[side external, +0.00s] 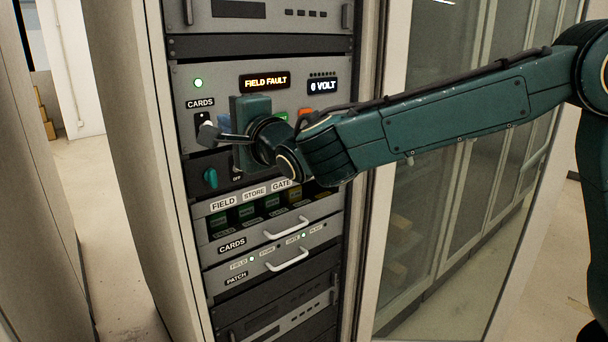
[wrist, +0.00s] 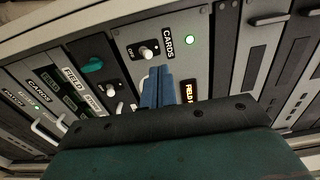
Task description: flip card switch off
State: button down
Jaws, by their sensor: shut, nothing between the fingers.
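The cards switch (side external: 202,119) is a pale lever on a black plate under the CARDS label on the grey rack panel. In the wrist view the cards switch (wrist: 147,52) stands between the CARDS label and an OFF mark; I cannot tell which way its lever is thrown. My gripper (side external: 208,133) is at the panel, close by the switch and partly covering its lower part. In the wrist view my gripper (wrist: 162,72) has its blue fingers together and empty, just beside the lever. I cannot tell whether they touch it.
A green lamp (side external: 198,83) is lit above the CARDS label. A display (side external: 265,82) reads FIELD FAULT and another (side external: 323,86) reads 0 VOLT. A teal knob (side external: 210,178) and a second switch (wrist: 111,91) are close by. Drawers with handles (side external: 287,228) lie below.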

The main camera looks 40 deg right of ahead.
jog(key=shift+w, duration=4.25)
jog(key=shift+f, duration=0.85)
jog(key=shift+r, duration=0.35)
jog(key=shift+r, duration=0.3)
jog(key=shift+s, duration=0.15)
jog(key=s, duration=0.7)
jog(key=shift+s, duration=0.35)
jog(key=shift+d, duration=0.1)
